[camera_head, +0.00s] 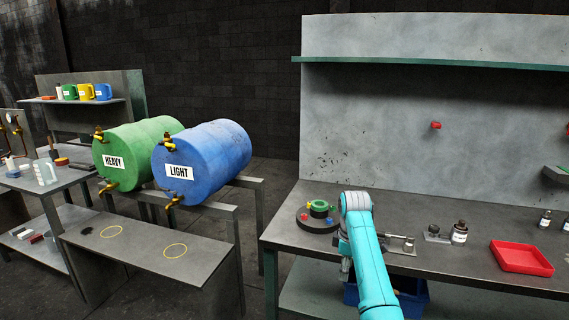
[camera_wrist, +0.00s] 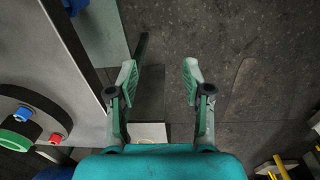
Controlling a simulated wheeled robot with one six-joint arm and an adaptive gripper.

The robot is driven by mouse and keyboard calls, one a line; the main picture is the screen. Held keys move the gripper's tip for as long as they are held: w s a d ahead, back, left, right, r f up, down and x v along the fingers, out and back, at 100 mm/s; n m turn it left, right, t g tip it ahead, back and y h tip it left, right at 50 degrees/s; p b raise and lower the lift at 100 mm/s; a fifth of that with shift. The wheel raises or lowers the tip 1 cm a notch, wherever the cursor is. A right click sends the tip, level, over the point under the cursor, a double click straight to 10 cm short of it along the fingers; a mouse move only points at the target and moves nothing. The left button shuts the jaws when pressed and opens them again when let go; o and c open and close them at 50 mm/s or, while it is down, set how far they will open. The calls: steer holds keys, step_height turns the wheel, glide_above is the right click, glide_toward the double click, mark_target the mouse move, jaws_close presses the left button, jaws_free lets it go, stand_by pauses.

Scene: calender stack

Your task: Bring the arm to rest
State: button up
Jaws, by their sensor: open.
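My arm (camera_head: 366,255) is turquoise and reaches up from the bottom of the head view, in front of the right-hand bench. My gripper (camera_wrist: 160,75) shows in the wrist view with its two fingers apart and nothing between them. It points down over the dark floor, beside the bench edge.
A blue bin (camera_head: 410,300) sits below. Floor between is clear.

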steer(key=s+f+m+t, duration=0.2)
steer(key=s+f, duration=0.3)
steer(key=f, duration=0.7)
steer(key=s+f+m+t, duration=0.1)
steer(key=s+f, duration=0.4)
steer(key=f, duration=0.8)
steer(key=s+f+m+t, duration=0.2)
steer(key=s+f, duration=0.3)
steer(key=s, duration=0.5)
steer(key=s+f+m+t, duration=0.1)
steer(key=s+f+t, duration=0.1)
steer(key=s+f, duration=0.5)
steer(key=s+r+m+t, duration=0.1)
steer(key=s+r, duration=0.3)
steer(key=s, duration=0.5)
steer(key=s+r+m+t, duration=0.2)
steer(key=s+r, duration=0.1)
steer(key=s, duration=0.5)
steer(key=s+r+m+t, duration=0.1)
steer(key=s+r, duration=0.3)
steer(key=s, duration=0.5)
steer(key=s+r+m+t, duration=0.1)
steer(key=s+r, duration=0.6)
steer(key=r, duration=0.3)
steer(key=s+r+m+t, duration=0.2)
steer(key=s+r, duration=0.4)
steer(key=r, duration=0.4)
steer(key=shift+s+r+m, duration=0.3)
steer(key=shift+s+r, duration=0.05)
steer(key=shift+r, duration=0.05)
